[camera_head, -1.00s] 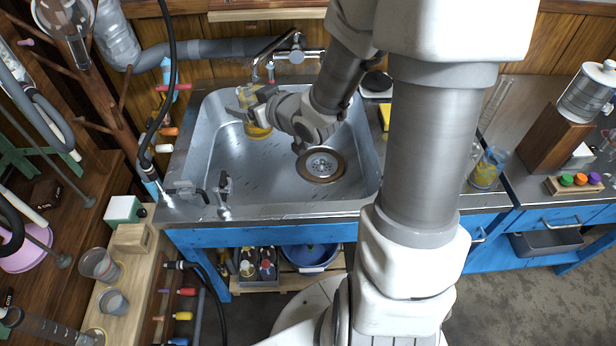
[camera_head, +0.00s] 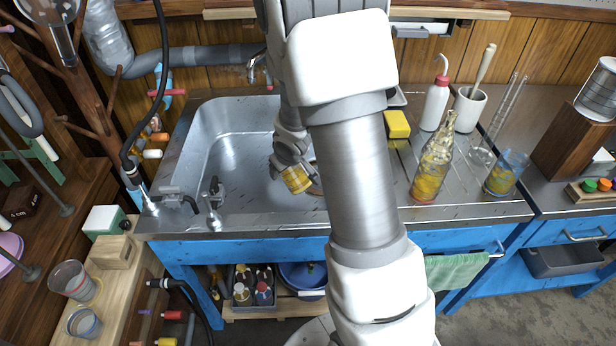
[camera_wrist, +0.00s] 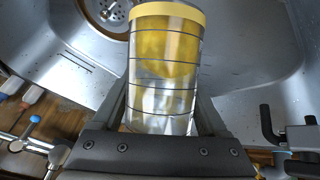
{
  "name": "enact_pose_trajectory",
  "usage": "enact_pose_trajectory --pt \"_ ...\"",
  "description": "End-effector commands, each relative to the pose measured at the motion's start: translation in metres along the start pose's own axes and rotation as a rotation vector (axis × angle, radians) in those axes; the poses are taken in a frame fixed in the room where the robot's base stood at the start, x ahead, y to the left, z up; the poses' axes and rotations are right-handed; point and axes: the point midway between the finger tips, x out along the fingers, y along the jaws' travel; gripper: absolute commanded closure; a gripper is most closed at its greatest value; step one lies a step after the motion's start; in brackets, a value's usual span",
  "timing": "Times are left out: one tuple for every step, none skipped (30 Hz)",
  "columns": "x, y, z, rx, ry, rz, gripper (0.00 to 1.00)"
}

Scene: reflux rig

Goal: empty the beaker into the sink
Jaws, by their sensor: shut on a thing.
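A clear beaker (camera_head: 297,180) with yellow contents is in my gripper (camera_head: 284,163), low over the sink basin (camera_head: 225,160), close to the drain. It looks tilted in the head view. In the wrist view the beaker (camera_wrist: 164,75), with dark ring lines, sits between the two fingers of my gripper (camera_wrist: 165,105). Yellow shows towards its far end, where there is a pale yellow band; the near part looks clear. The drain (camera_wrist: 108,12) is just beyond and left of it. My arm hides part of the basin. I cannot tell whether anything is flowing out.
Taps (camera_head: 212,195) stand on the sink's front left edge. Right of the basin are a yellow sponge (camera_head: 397,124), a bottle with yellow contents (camera_head: 433,165), a white wash bottle (camera_head: 436,100) and another beaker with yellow contents (camera_head: 506,172). A wooden side bench (camera_head: 120,285) is at lower left.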

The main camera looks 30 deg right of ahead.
Motion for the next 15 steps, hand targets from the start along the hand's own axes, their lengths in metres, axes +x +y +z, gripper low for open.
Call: enact_pose_trajectory --pt "0.005 0.004 0.004 0.001 -0.023 0.009 0.9" --pt "0.007 0.006 0.006 0.003 -0.038 0.015 0.9" --pt "0.01 0.008 0.01 0.005 -0.059 0.019 0.9" --pt "0.012 0.01 0.013 0.005 -0.075 0.023 0.9" --pt "0.014 0.013 0.015 0.007 -0.09 0.029 0.9" --pt "0.016 0.015 0.018 0.008 -0.108 0.034 0.9" --pt "0.017 0.016 0.02 0.009 -0.12 0.036 0.9" --pt "0.018 0.018 0.022 0.009 -0.132 0.04 0.9" --pt "0.02 0.02 0.024 0.01 -0.147 0.045 0.9" --pt "0.022 0.022 0.026 0.012 -0.163 0.049 0.9" --pt "0.024 0.024 0.029 0.013 -0.178 0.052 0.9" --pt "0.026 0.026 0.032 0.014 -0.196 0.056 0.9" --pt "0.027 0.028 0.034 0.015 -0.21 0.06 0.9" --pt "0.029 0.031 0.036 0.016 -0.226 0.064 0.9" --pt "0.03 0.033 0.039 0.017 -0.244 0.068 0.9"
